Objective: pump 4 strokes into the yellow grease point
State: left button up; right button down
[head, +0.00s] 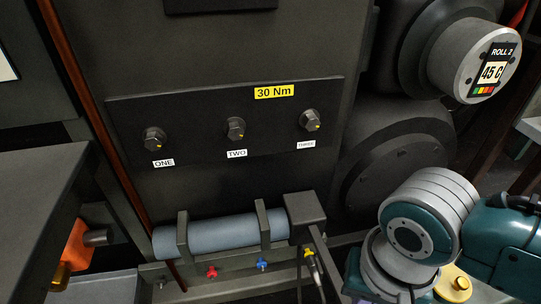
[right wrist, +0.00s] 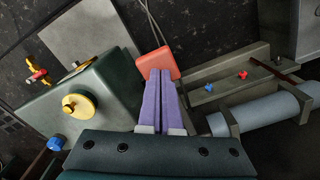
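The yellow grease point (head: 308,251) is at the right end of the low rail in the head view. A grey fitting (head: 315,267) is at or just below it; I cannot tell whether they are joined. The red (head: 212,272) and blue (head: 262,264) points sit left of it. My right gripper (right wrist: 160,78) shows purple fingers close together in the right wrist view, with a red-orange block (right wrist: 155,61) at their tips. I cannot tell whether any part of it is pinched. The yellow point is not visible in that view. My left gripper is in neither view.
A grey-blue cylinder (head: 222,233) lies in brackets above the rail. Above it, a dark panel (head: 200,109) carries three bolts. A roll end (head: 470,60) juts out at upper right. A dark green box (right wrist: 110,85) with a yellow knob is left of the right fingers.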

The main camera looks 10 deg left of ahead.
jog(key=shift+f+b, duration=1.95)
jog(key=shift+f, duration=0.8)
notch_tip(320, 180, up, 7)
jog(key=p, duration=0.7)
jog(key=shift+w+f, duration=0.1)
jog(key=shift+r+p, duration=0.9)
jog(key=shift+p, duration=0.25)
jog(key=shift+f, duration=0.1)
